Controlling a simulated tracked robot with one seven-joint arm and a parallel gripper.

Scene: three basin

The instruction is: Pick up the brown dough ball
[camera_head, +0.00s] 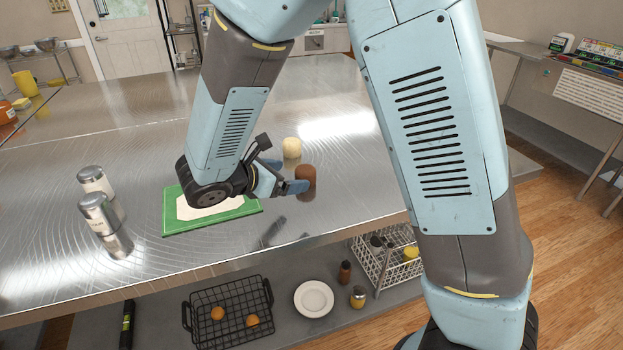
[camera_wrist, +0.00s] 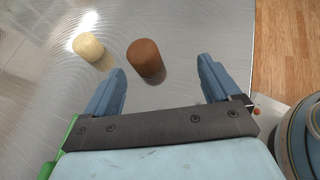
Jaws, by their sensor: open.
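The brown dough ball (camera_head: 306,174) sits on the steel table, just beyond my gripper's fingertips in the head view. It looks like a short rounded cylinder. In the wrist view the brown dough ball (camera_wrist: 145,58) lies ahead of the gap between the fingers, nearer the left finger. My gripper (camera_head: 284,175) is low over the table; in the wrist view my gripper (camera_wrist: 164,77) is open with nothing between its fingers. A pale dough ball (camera_head: 291,148) stands behind the brown one, and shows to its left in the wrist view (camera_wrist: 88,47).
A green board (camera_head: 169,220) with a pale sheet lies under my wrist. Two metal canisters (camera_head: 97,212) stand to the left. The table's front edge (camera_head: 250,263) is close; a lower shelf holds a black wire basket (camera_head: 200,318) and a white plate (camera_head: 314,298).

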